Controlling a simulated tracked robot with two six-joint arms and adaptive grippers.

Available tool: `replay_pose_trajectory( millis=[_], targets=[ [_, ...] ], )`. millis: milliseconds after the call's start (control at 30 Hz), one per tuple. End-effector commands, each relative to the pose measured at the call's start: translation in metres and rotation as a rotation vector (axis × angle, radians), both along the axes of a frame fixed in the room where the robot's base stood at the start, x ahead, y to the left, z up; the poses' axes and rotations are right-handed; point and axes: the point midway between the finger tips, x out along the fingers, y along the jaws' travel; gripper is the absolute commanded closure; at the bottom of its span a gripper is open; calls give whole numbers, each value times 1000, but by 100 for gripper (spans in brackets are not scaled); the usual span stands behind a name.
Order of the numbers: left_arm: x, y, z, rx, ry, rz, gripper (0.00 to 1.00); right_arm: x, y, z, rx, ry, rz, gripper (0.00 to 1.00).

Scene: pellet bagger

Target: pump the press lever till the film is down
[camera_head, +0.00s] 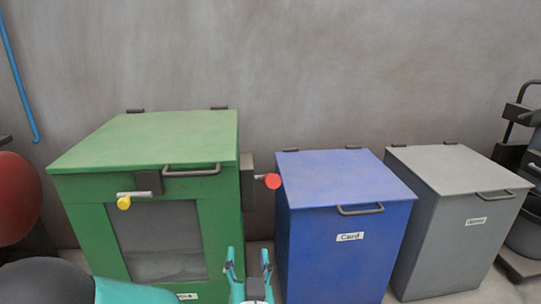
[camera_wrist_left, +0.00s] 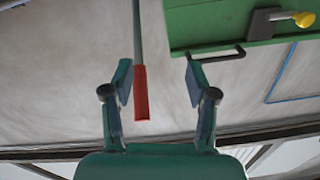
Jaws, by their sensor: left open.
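The press lever sticks out from a dark bracket on the right side of the green bin (camera_head: 145,140). Its red grip (camera_head: 272,181) points towards me. The grip also shows in the left wrist view (camera_wrist_left: 141,92), on a grey rod. My left gripper (camera_head: 248,258) is open and empty, below and slightly left of the grip in the head view. In the left wrist view the grip appears between the spread fingers (camera_wrist_left: 157,85), with no contact seen. Pale film (camera_head: 165,265) shows low behind the bin's front window. My right gripper is out of view.
A yellow-knobbed latch (camera_head: 124,202) and a lid handle (camera_head: 192,170) stick out at the green bin's front. A blue bin (camera_head: 340,220) labelled Card and a grey bin (camera_head: 450,220) stand to the right. A narrow gap separates the green and blue bins.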

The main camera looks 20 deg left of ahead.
Motion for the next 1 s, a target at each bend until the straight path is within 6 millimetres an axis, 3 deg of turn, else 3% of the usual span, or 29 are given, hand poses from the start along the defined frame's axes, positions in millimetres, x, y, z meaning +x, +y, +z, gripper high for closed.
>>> replay_pose_trajectory(
  millis=[33,100,200,333,500,667,1000],
  targets=[
    [-11,-9,35,-15,26,-9,42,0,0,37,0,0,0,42],
    [-23,-19,55,-28,48,-20,42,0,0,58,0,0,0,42],
    [-35,-34,83,-35,47,-52,42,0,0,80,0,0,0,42],
    [-41,-53,110,-38,20,-101,42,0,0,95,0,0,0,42],
    [-39,-60,116,-39,10,-120,42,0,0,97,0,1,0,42],
    [-24,-55,114,-40,11,-116,42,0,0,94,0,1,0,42],
    [43,-35,113,-39,9,-115,42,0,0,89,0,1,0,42]
  ],
)
